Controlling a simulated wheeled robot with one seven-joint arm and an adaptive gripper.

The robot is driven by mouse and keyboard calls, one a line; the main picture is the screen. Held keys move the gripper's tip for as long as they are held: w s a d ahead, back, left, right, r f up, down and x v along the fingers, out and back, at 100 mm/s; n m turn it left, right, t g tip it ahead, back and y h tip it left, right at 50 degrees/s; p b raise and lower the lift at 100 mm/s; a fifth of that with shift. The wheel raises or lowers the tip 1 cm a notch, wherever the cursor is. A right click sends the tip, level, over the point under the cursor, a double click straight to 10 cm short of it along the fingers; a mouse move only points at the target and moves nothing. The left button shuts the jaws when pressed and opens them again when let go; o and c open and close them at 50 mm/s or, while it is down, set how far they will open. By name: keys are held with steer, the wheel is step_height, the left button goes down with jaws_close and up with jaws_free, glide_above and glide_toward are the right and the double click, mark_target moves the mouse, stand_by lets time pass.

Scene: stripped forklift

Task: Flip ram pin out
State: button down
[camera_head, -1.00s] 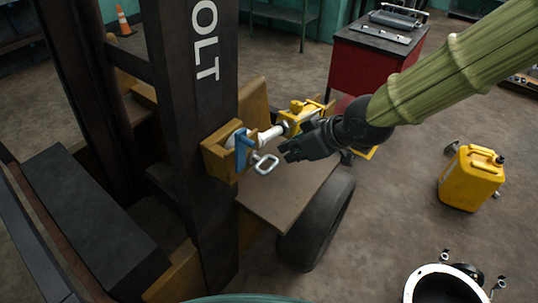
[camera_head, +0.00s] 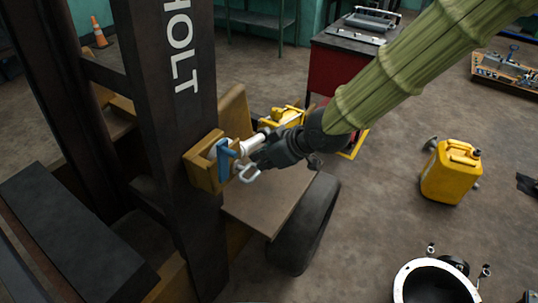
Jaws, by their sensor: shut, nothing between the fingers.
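The ram pin is a blue pin (camera_head: 223,160) set in a yellow-brown bracket (camera_head: 203,172) on the side of the dark forklift mast. A pale metal ring handle (camera_head: 247,173) hangs at its right. The white ram rod (camera_head: 250,143) runs from the bracket back to the right. My gripper (camera_head: 257,160) is dark and shut, with its fingertips close beside the ring handle and just below the rod. I cannot tell whether the fingertips touch the ring. Part of the rod's far end is hidden behind my gripper.
A forklift wheel (camera_head: 303,225) and a flat brown plate (camera_head: 265,200) lie below my gripper. A yellow jerrycan (camera_head: 451,172) and a white-rimmed round part (camera_head: 405,280) stand on the floor at right. A red cabinet (camera_head: 335,70) is behind. Open floor lies between them.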

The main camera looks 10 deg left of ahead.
mark_target(251, 165)
steer(key=shift+p+x, duration=0.75)
steer(key=shift+x, duration=2.2)
